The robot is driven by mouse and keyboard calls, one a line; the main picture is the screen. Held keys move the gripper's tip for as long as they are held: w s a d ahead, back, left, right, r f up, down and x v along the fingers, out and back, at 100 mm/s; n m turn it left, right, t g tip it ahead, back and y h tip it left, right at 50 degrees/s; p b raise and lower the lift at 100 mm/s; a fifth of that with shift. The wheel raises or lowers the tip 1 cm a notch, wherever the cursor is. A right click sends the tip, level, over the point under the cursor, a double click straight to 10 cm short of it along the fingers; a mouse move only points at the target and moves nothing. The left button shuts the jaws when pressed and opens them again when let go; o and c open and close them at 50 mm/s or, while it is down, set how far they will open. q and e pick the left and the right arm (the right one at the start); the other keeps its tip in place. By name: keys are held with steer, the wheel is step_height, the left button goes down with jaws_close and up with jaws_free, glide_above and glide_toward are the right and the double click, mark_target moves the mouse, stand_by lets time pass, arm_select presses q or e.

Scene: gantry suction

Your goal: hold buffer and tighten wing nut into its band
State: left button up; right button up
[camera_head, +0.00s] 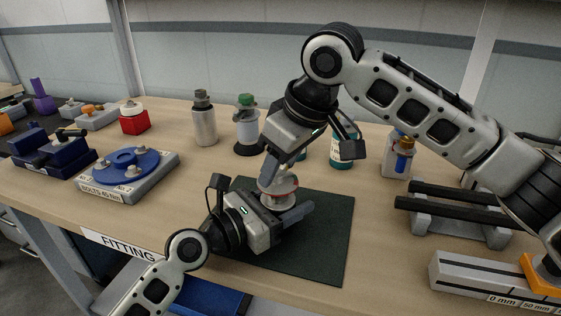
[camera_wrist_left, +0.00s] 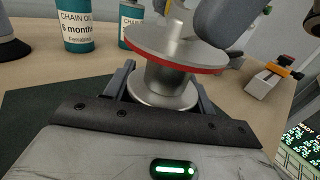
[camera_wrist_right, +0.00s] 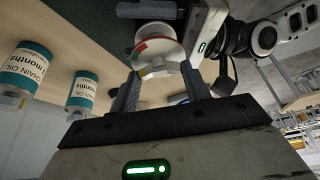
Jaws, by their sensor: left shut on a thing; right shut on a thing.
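The buffer (camera_head: 279,191) is a pale metal spool with a red-edged disc, upright over the dark mat (camera_head: 318,240). My left gripper (camera_head: 285,200) comes in low from the left and is shut on its body; the left wrist view shows the fingers either side of the neck (camera_wrist_left: 166,78), below the disc. In the right wrist view its top face (camera_wrist_right: 158,48) shows a red and a green patch. My right gripper (camera_head: 270,172) points down from above, shut at the top of the buffer. The wing nut between its fingers is mostly hidden, so its position against the band cannot be read.
Behind stand a metal bottle (camera_head: 204,119), a green-capped bottle (camera_head: 247,126) and a chain oil bottle (camera_head: 341,153). A blue bolt fixture (camera_head: 128,168) is at left. A black-railed stand (camera_head: 455,212) and a ruled block (camera_head: 480,280) are at right. The mat's front right is clear.

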steer(key=o, duration=1)
steer(key=shift+r, duration=0.1)
steer(key=v, duration=1.2)
